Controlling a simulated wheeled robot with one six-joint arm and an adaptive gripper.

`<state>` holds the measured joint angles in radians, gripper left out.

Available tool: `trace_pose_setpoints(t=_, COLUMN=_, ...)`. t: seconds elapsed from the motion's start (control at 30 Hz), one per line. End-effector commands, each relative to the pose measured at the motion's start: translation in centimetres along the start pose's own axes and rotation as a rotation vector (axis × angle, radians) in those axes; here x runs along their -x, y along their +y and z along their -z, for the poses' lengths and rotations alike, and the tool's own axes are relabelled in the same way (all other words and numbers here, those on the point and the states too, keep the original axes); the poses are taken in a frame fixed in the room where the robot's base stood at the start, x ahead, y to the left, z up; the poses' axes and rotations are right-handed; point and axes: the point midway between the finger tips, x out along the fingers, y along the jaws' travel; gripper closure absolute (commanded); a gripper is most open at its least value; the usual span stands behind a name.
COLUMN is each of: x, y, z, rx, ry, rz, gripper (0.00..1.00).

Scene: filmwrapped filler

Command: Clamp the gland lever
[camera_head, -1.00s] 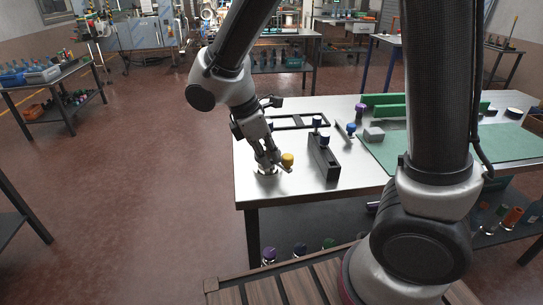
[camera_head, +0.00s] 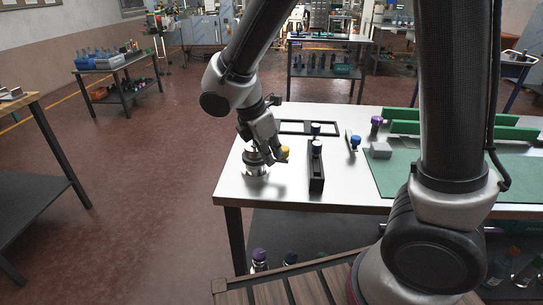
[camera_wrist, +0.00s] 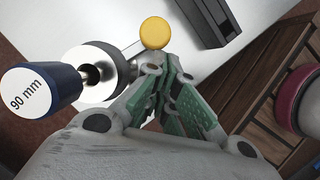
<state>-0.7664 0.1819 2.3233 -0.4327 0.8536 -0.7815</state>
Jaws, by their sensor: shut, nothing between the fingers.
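The gland is a round, shiny metal fitting (camera_head: 256,168) near the left front corner of the steel-topped table. A yellow ball knob (camera_head: 285,151), apparently the lever's end, is just right of it; the lever's arm is mostly hidden. My gripper (camera_head: 276,158) is low beside the knob, to the right of the fitting. In the wrist view the yellow knob (camera_wrist: 155,33) is just beyond my shut, empty fingertips (camera_wrist: 165,60); I cannot tell whether they touch. The metal fitting (camera_wrist: 103,72) is to their left, with a dark blue piece marked "90 mm" (camera_wrist: 62,84) in front.
A black slotted block (camera_head: 316,172) with a blue-topped piece stands to the right. A black frame (camera_head: 300,128) lies behind. A blue knob (camera_head: 355,142), a grey block (camera_head: 380,150) and a green mat (camera_head: 395,180) are farther right. The table (camera_head: 280,190) is bare in front.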

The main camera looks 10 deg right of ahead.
Motion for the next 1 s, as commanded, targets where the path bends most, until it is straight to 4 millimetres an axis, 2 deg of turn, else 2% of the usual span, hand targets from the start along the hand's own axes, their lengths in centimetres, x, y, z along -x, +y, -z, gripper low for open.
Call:
trace_pose_setpoints(t=0.3, x=-0.30, y=0.24, z=-0.82, rx=-0.003, ry=0.000, rz=0.001, gripper=1.00)
trace_pose_setpoints(t=1.0, x=-0.34, y=0.32, z=-0.92, rx=-0.004, ry=0.000, rz=0.001, gripper=1.00)
